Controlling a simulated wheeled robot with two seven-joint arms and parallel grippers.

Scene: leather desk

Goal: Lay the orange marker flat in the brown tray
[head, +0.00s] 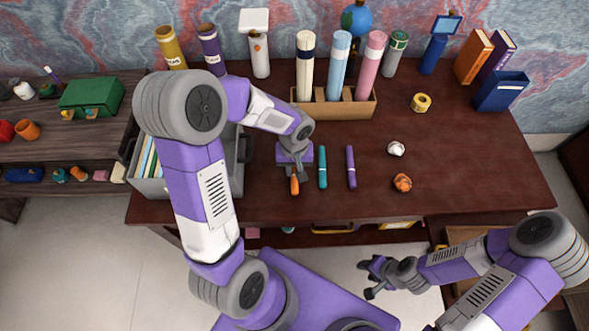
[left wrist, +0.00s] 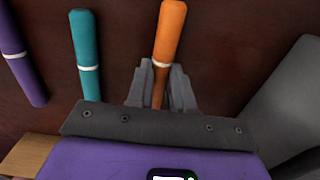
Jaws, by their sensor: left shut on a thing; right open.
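The orange marker (head: 294,186) is at the left of a row of markers on the dark desk. It also shows in the left wrist view (left wrist: 170,35), with a white band near the fingers. My left gripper (head: 294,174) is above it and shut on its body; in the left wrist view the fingers (left wrist: 160,85) sit on both sides. Whether the marker touches the desk is unclear. The brown wooden tray-like holder (head: 335,108) stands behind, with tall rolls upright in it. My right gripper (head: 372,278) is open and empty, off the desk's front edge.
A teal marker (head: 322,167) and a purple marker (head: 351,167) lie just right of the orange one. A grey file box (head: 240,165) stands close on the left. A white crumpled ball (head: 396,148) and an orange-brown one (head: 402,183) lie further right. The desk's right side is mostly clear.

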